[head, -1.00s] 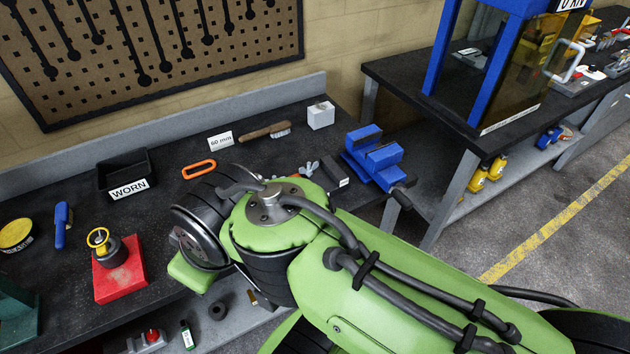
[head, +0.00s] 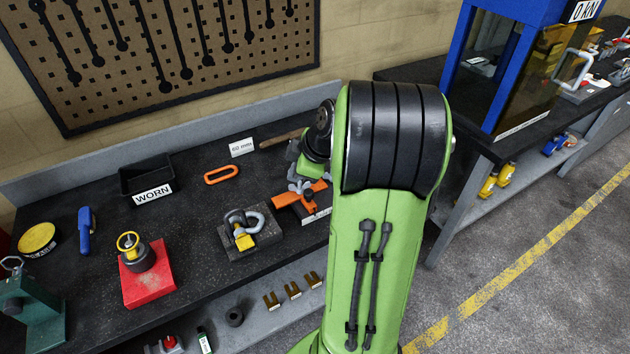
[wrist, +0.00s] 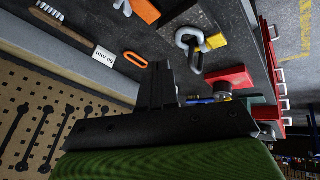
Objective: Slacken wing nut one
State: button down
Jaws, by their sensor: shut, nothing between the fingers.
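A grey winged piece (head: 300,187), which looks like a wing nut, sits at an orange clamp-like part (head: 298,201) on the bench, left of my arm in the head view. My arm covers the right side of this fixture, and I cannot read which wing nut is number one. In the wrist view the grey piece (wrist: 122,7) and the orange part (wrist: 145,11) show at the top edge, partly cut off. My gripper (wrist: 156,68) is shut and empty, its dark fingers apart from both. In the head view its fingertips are hidden or too unclear to tell.
An orange loop (head: 221,174), a black WORN bin (head: 147,178), a shackle block (head: 252,238) and a red block (head: 147,278) stand on the bench. A brush (wrist: 62,27) and a 60 mm card (head: 242,147) lie towards the back. Bare bench lies between them.

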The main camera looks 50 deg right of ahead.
jog(key=s+d+f+n+t, duration=0.1)
jog(key=d+f, duration=0.2)
jog(key=d, duration=0.3)
jog(key=s+d+f+n, duration=0.1)
jog(key=d+f, duration=0.2)
jog(key=d, duration=0.2)
send_near(300, 187)
jog(key=f, duration=0.2)
jog(key=d+f, duration=0.1)
jog(key=f, duration=0.1)
jog(key=shift+w+f, duration=0.15)
jog(key=shift+w, duration=0.25)
jog(key=b, duration=0.1)
jog(key=w+d+n+b, duration=0.1)
jog(key=shift+w+f+y+b, duration=0.1)
jog(key=shift+f+y+b, duration=0.15)
jog(key=shift+y+b, duration=0.15)
jog(key=shift+d+r, duration=0.1)
jog(key=shift+r, duration=0.1)
